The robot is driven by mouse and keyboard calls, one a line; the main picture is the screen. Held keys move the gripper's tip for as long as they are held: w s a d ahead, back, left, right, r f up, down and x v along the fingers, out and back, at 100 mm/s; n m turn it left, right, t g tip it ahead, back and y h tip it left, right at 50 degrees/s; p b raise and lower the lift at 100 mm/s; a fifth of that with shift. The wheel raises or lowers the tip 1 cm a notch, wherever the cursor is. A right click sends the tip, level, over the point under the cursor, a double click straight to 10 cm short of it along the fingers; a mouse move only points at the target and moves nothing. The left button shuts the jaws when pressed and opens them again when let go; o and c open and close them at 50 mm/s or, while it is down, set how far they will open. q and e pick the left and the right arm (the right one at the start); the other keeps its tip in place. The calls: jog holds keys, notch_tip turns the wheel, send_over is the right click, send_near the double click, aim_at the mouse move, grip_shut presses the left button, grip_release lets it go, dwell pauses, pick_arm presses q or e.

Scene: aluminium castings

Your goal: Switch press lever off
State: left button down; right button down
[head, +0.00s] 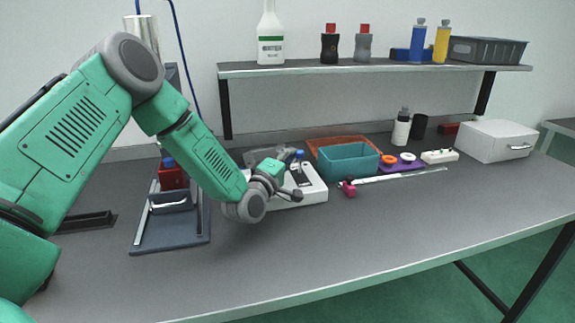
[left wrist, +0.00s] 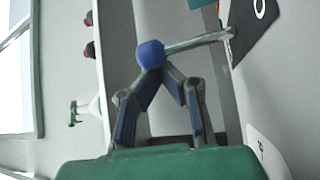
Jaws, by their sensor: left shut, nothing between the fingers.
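The lever (left wrist: 200,41) shows in the left wrist view as a silver rod with a blue ball knob (left wrist: 150,54). The rod runs to a dark panel marked with a white ring (left wrist: 258,20). My left gripper (left wrist: 153,76) is shut and empty, its fingertips right at the knob; I cannot tell whether they touch. In the head view my left gripper (head: 290,192) is in front of a white device (head: 312,190). A blue knob (head: 299,154) shows just behind it. The press (head: 150,242), with a red part (head: 172,178), stands at the left. My right gripper is out of view.
A teal bin (head: 348,161), an orange tray (head: 342,142), a purple holder (head: 402,164) and a white box (head: 495,140) stand to the right. A shelf (head: 380,68) with bottles runs above. The front middle of the table is clear.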

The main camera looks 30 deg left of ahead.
pick_arm(q)
jog(key=shift+s+d+f+m+t+b, duration=0.1)
jog(key=shift+s+d+m+t+b, duration=0.3)
jog(key=shift+d+m+b, duration=0.15)
jog(key=shift+w+r, duration=0.1)
jog(key=shift+r, duration=0.1)
jog(key=v, duration=0.7)
jog(key=shift+a+f, duration=0.15)
jog(key=shift+f, duration=0.05)
jog(key=shift+s, duration=0.2)
